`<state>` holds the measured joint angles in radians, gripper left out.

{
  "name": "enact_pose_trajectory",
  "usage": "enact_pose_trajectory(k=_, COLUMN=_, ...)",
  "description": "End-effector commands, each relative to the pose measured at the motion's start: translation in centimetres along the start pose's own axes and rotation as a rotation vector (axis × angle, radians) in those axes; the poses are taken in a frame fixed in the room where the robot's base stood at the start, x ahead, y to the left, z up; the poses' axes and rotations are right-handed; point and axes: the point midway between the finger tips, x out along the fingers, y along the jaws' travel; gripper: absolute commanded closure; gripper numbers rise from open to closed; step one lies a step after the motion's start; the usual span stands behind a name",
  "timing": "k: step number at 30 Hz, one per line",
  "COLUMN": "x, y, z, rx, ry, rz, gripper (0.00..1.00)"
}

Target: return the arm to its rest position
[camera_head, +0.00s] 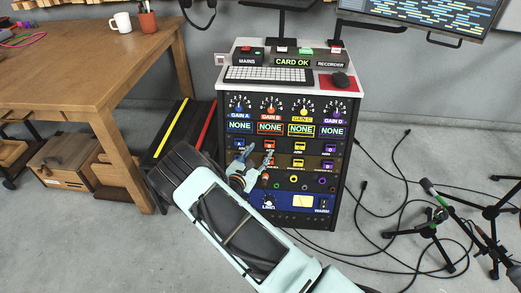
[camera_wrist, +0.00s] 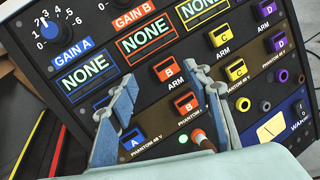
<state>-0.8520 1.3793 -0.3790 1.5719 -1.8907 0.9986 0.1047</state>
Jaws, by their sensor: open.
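My gripper (camera_head: 258,157) is in front of the lower middle of the black audio rack (camera_head: 340,150), with its arm stretching in from the bottom of the head view. In the wrist view the two blue-grey fingers (camera_wrist: 161,77) stand apart with nothing between their tips. The fingers are in front of the button rows under GAIN A and GAIN B. I cannot tell whether the fingers touch the panel. My arm hides part of the rack's lower left.
A wooden table (camera_head: 90,70) stands at the left, with a mug (camera_head: 122,21) on it. Black cables and stands (camera_head: 437,222) cover the floor at the right. The floor at lower left is clear.

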Motion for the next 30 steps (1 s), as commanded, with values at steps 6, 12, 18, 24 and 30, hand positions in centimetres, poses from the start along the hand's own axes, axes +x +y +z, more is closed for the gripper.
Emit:
enact_pose_trajectory(k=6, x=0.2, y=-0.1, z=0.9, rx=0.017, ry=-0.007, rz=-0.010, gripper=0.55)
enact_pose_trajectory(k=12, x=0.2, y=-0.1, z=0.9, rx=0.017, ry=-0.007, rz=-0.011, gripper=0.55)
enact_pose_trajectory(k=18, x=0.2, y=-0.1, z=0.9, rx=0.017, ry=-0.007, rz=-0.010, gripper=0.55)
enact_pose_trajectory(k=24, x=0.4, y=1.0, z=4.3, rx=0.083, ry=-0.028, rz=-0.033, gripper=0.55)
enact_pose_trajectory(k=30, x=0.6, y=3.0, z=15.7, rx=0.326, ry=-0.079, rz=-0.128, gripper=0.55)
